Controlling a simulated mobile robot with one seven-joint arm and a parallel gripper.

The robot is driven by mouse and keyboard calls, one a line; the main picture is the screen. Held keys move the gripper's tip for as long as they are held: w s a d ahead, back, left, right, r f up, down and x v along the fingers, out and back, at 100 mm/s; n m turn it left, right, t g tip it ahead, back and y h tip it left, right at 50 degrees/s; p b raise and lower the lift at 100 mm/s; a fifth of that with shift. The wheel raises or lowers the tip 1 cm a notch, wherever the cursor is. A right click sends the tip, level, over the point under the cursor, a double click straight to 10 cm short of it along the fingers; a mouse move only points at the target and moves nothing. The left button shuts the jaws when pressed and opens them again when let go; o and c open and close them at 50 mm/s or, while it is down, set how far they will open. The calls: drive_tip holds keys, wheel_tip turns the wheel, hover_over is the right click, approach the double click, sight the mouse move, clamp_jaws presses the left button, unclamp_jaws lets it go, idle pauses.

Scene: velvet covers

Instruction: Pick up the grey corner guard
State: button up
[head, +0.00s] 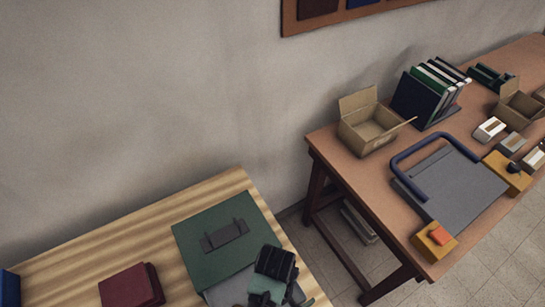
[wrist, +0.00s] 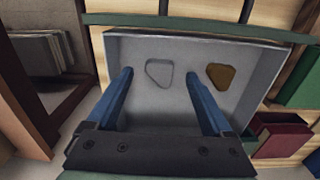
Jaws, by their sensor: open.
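The grey corner guard (wrist: 159,74), a small rounded triangle, lies in the pale grey inside of an open case (wrist: 185,48) in the wrist view. A brown rounded triangular piece (wrist: 220,76) lies to its right. My gripper (wrist: 158,72) is open, its two blue fingers apart, with the grey guard between the fingertips in the picture and the brown piece outside the right finger. I see no contact; the height above the guard is hard to judge. In the head view the green case (head: 205,255) is partly covered by my dark gripper (head: 268,290); the guard is hidden there.
A dark red book (head: 131,286) lies left of the case on the striped wooden table (head: 60,270). Another desk (head: 335,160) at the right holds a cardboard box (head: 371,125), upright folders (head: 420,95) and a blue-handled grey board (head: 465,187). A floor gap separates the tables.

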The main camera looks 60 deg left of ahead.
drive_tip(key=shift+f, duration=1.2)
clamp_jaws()
drive_tip(key=shift+r, duration=0.1)
